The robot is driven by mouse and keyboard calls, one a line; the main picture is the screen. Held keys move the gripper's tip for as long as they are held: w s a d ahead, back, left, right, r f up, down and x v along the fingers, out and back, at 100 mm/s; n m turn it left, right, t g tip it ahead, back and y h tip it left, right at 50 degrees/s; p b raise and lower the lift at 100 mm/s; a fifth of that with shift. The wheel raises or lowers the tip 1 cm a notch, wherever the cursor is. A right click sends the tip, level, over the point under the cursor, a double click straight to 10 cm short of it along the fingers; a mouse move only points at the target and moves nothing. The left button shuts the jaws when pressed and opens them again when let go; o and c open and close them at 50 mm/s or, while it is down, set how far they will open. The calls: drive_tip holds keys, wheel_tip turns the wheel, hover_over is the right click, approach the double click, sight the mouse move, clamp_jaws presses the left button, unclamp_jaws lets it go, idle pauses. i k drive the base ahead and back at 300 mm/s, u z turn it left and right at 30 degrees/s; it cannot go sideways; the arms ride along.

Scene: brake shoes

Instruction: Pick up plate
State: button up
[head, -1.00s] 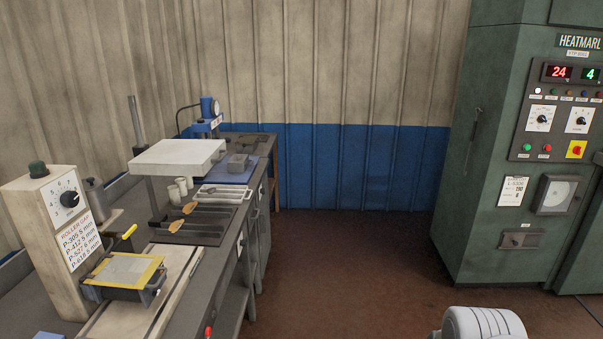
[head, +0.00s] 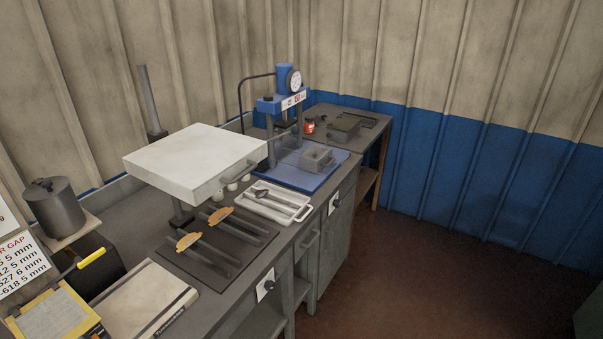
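No single object is clearly marked as the plate. A thick white square slab (head: 194,163) with a handle stands raised above the bench at the middle left. A dark flat sheet (head: 178,262) lies on the bench in front of it, with two brushes (head: 188,241) with orange-brown heads on it. A grey metal block (head: 317,157) sits on a blue mat (head: 289,178) at the blue press (head: 284,103). A yellow-framed flat piece (head: 50,316) is at the lower left, cut by the picture edge. My gripper is not in view.
A white tray (head: 302,214) with a spoon-like tool lies near the bench's front edge. A dark pot (head: 55,206) stands at the left. A second bench (head: 362,112) holds a dark metal object and a red can. The floor (head: 430,285) at right is clear.

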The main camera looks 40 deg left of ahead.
sight(261, 193)
drive_tip(key=u, duration=0.35)
drive_tip(key=i, duration=1.4)
drive_tip(key=u, duration=1.75)
drive_tip(key=i, duration=0.95)
drive_tip(key=u, duration=0.9)
drive_tip(key=i, duration=0.55)
